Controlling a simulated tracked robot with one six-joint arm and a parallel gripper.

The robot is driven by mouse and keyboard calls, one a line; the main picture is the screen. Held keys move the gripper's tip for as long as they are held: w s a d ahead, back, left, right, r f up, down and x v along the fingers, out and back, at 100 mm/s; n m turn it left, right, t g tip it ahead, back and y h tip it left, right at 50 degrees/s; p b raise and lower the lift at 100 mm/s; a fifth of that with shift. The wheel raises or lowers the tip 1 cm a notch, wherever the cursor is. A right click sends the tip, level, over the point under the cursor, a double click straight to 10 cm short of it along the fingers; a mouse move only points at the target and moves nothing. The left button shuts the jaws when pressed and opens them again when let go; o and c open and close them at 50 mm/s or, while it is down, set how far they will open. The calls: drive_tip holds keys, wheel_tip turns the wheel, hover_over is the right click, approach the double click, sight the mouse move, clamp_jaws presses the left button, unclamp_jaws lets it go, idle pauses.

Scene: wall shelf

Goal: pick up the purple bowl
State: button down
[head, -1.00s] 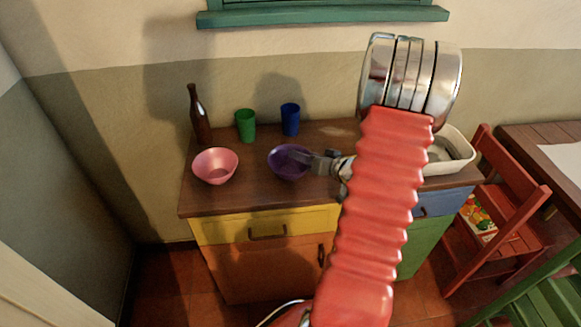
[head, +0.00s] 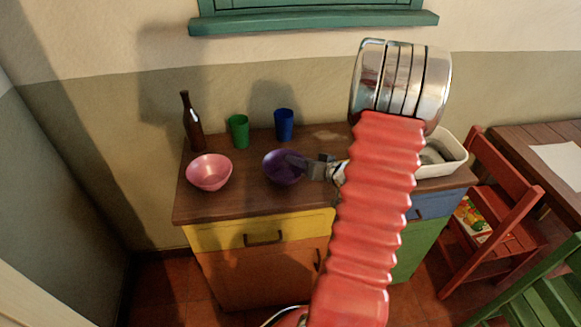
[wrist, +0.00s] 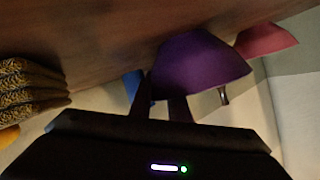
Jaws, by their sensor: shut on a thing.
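The purple bowl (head: 281,170) is upright at the middle of the wooden cabinet top, right of the pink bowl (head: 209,174). My gripper (head: 303,165) reaches it from the right and is shut on its right-hand rim. In the wrist view the purple bowl (wrist: 202,62) is at the fingertips of my gripper (wrist: 162,98). The inner contact is dark and partly hidden. I cannot tell whether the bowl's base touches the cabinet top.
A brown bottle (head: 192,125), a green cup (head: 239,131) and a blue cup (head: 284,125) stand behind the bowls. A white basin (head: 452,160) is at the right, partly behind my arm. A red chair (head: 500,205) stands right of the cabinet.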

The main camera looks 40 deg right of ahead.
wheel_tip(320, 180, up, 10)
idle(0.7)
idle(0.5)
